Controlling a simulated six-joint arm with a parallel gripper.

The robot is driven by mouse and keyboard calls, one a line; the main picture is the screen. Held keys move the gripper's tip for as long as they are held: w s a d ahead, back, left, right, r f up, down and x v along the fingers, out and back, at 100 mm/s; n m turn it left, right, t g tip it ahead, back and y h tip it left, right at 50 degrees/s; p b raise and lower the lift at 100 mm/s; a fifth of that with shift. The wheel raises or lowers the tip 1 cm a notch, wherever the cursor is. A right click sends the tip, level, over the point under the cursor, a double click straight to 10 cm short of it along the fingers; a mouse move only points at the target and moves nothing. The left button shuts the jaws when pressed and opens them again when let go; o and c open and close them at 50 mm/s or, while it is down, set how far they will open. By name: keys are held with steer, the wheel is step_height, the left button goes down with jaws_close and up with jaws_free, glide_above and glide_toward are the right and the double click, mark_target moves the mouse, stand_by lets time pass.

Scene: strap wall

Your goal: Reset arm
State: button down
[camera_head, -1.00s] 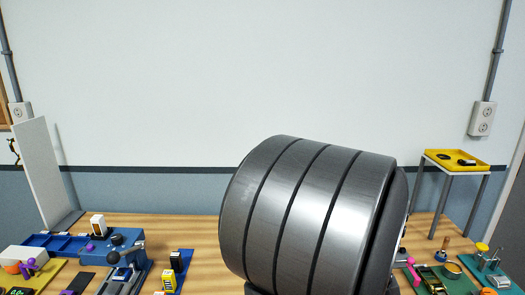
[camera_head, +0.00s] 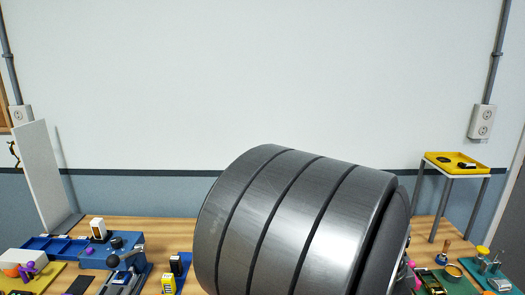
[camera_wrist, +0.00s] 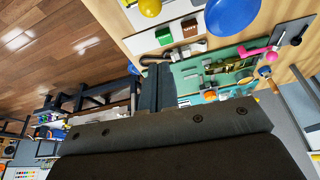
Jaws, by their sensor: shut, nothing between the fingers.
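My gripper (camera_wrist: 158,75) shows in the wrist view as two dark fingers pressed together, pointing up the picture. It is shut and empty. Beyond the fingertips lie the wooden table and a green tray (camera_wrist: 220,72) with small parts. I cannot judge the gap between the fingertips and the tray. In the head view a large grey link of my own arm fills the lower middle and hides the centre of the table; the gripper does not show there.
In the head view, a blue fixture (camera_head: 112,258) and a white upright panel (camera_head: 42,175) stand at the left. A yellow-topped stand (camera_head: 455,163) is at the right. The wrist view also shows a blue oval (camera_wrist: 233,14) and a yellow ball (camera_wrist: 150,7). The upper wall is clear.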

steer(key=a+f, duration=0.1)
steer(key=f, duration=0.2)
steer(key=a+f, duration=0.1)
steer(key=shift+w+a+f, duration=0.25)
steer(key=shift+a, duration=0.1)
steer(key=shift+w+d+n+t, duration=1.2)
steer(key=shift+w+d+n, duration=2)
steer(key=shift+d, duration=2.5)
steer(key=w+d+n+t+y, duration=0.1)
steer(key=w+d+n, duration=0.3)
steer(key=w+n, duration=0.5)
steer(key=shift+w+t+y, duration=0.4)
steer(key=shift+y, duration=0.4)
